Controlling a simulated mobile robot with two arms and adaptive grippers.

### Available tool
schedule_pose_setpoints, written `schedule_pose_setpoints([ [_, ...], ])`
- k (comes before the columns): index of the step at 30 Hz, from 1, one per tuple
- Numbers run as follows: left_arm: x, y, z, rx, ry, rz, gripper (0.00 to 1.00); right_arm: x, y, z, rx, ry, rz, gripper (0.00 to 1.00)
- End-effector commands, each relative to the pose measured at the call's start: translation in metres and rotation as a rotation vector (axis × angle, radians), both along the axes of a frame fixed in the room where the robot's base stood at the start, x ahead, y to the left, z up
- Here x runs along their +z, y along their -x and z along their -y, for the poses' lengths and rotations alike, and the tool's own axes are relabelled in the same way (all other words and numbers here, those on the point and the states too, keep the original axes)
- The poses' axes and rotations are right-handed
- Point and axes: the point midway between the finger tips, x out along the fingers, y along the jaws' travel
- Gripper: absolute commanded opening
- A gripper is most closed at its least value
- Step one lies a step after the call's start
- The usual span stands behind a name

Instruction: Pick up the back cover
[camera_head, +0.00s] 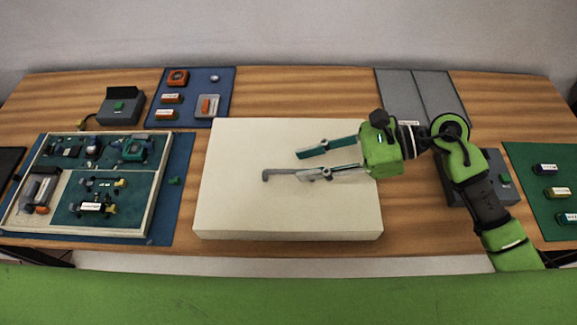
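My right gripper (305,164) reaches in from the right over the white block (240,215) in the middle of the table. Its two long fingers are apart, with a clear gap between them. A thin grey bar with a bent end (277,174) shows at the tip of the lower finger, over the block's top. I cannot tell whether it touches the finger or is part of it. No part is clearly recognisable as the back cover. My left gripper is not in view.
A tray (153,190) with small parts stands at left. A blue mat (223,88) with small items lies behind it, beside a dark box (128,113). A grey two-part panel (440,95) lies at back right; a green mat (530,190) with labelled blocks lies far right.

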Motion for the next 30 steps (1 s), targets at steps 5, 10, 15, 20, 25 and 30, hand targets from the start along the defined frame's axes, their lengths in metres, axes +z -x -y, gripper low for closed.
schedule_pose_setpoints([
  [5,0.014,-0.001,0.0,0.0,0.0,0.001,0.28,-0.008,0.004,-0.018,0.001,-0.003,-0.005,0.28],
  [10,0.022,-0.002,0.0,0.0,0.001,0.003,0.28,-0.021,0.005,-0.039,0.001,-0.003,-0.003,0.28],
  [15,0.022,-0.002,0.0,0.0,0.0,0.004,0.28,-0.027,0.005,-0.046,0.0,0.001,-0.001,0.28],
  [20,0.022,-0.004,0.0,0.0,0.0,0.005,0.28,-0.027,0.005,-0.045,0.0,0.001,-0.001,0.28],
  [25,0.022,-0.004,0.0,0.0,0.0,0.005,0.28,-0.027,0.005,-0.045,0.0,0.001,0.0,0.0],
  [30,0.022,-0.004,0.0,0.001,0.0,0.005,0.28,-0.025,0.005,-0.045,0.001,-0.002,0.002,0.0],
])
